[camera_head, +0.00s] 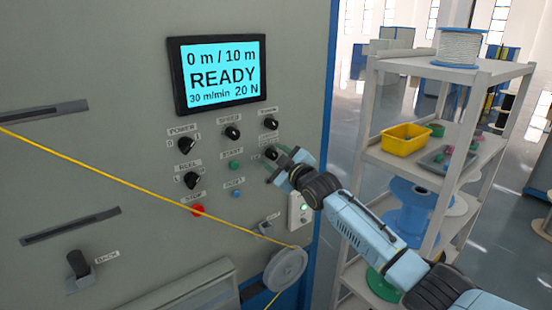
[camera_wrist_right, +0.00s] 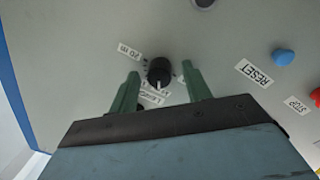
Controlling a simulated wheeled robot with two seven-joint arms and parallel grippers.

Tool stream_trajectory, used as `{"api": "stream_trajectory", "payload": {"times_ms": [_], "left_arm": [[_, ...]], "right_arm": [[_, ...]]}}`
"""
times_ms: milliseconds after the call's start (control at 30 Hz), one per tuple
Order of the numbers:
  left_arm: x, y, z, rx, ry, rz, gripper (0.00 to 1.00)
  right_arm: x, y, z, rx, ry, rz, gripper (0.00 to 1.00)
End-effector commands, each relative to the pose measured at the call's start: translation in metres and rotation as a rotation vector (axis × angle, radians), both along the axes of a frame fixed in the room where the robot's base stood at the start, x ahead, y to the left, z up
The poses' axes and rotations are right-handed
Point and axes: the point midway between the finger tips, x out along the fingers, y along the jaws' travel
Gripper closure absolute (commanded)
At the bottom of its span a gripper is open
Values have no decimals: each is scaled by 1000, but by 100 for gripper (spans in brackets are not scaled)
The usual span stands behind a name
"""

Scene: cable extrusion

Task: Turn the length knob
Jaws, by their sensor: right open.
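The length knob (camera_wrist_right: 159,72) is black and round with a white pointer mark, and sits on the grey machine panel. In the head view the knob (camera_head: 271,153) shows at the right end of the control rows, partly covered by my gripper. My right gripper (camera_wrist_right: 161,70) is open, its two green fingers on either side of the knob with gaps showing. In the head view my right gripper (camera_head: 280,164) is at the panel, reaching in from the lower right. Whether the fingertips reach past the knob's face is unclear. My left gripper is not in view.
The screen (camera_head: 220,73) reads 0 m / 10 m, READY, 30 m/min, 20 N. Other black knobs, a green button (camera_head: 235,165), a blue reset button (camera_head: 237,194) and a red stop button (camera_head: 197,210) are nearby. A yellow cable (camera_head: 130,184) crosses to a grey pulley (camera_head: 286,270). A shelf (camera_head: 448,69) stands right.

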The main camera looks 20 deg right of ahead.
Motion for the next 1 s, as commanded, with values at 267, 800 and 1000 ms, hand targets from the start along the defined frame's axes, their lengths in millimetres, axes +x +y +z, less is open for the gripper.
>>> {"api": "stream_trajectory", "payload": {"times_ms": [267,800,1000], "left_arm": [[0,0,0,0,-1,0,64],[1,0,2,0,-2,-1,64],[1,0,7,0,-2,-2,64]], "right_arm": [[0,0,0,0,0,0,62],[0,0,0,31,12,0,96],[0,0,1,125,46,0,96]]}}
